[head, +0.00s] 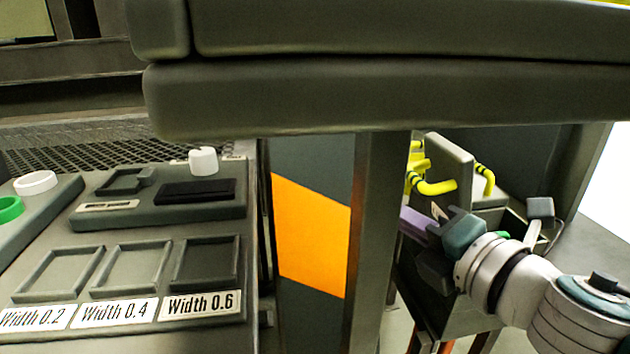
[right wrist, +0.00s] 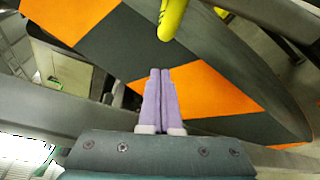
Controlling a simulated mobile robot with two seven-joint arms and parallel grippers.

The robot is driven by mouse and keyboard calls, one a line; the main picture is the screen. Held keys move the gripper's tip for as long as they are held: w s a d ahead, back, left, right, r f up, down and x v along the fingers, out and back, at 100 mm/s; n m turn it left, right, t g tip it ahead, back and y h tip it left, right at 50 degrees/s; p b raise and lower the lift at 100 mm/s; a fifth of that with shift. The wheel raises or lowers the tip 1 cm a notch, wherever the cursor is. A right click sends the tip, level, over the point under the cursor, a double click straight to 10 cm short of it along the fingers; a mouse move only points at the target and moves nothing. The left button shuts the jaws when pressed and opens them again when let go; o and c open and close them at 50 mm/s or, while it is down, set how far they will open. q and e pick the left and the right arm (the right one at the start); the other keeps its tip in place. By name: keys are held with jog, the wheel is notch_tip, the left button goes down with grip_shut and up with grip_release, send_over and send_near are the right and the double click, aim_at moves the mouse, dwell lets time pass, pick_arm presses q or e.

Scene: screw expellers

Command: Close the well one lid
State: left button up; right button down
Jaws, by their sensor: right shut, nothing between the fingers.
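A grey upright panel (head: 449,165) with yellow handles stands right of the post in the head view; I cannot tell for certain that it is the well one lid. A yellow handle (head: 432,186) bends out from its left side. My right gripper (head: 408,220), with purple fingers, is below and left of that handle. In the right wrist view its fingers (right wrist: 160,72) are shut and empty. A yellow rounded end (right wrist: 172,18) shows just beyond the fingertips, apart from them in the picture. My left gripper is out of view.
A thick grey beam (head: 390,95) crosses the top, with a grey post (head: 374,240) beneath it left of my right gripper. An orange and grey striped panel (head: 311,235) stands beside the post. A control desk with a "Width 0.6" label (head: 201,304) is at left.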

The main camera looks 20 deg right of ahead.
jog(key=d, duration=0.1)
jog(key=d+r, duration=0.1)
jog(key=d, duration=0.1)
jog(key=shift+d+r+p, duration=0.2)
jog(key=shift+d+p, duration=0.05)
jog(key=shift+p, duration=0.15)
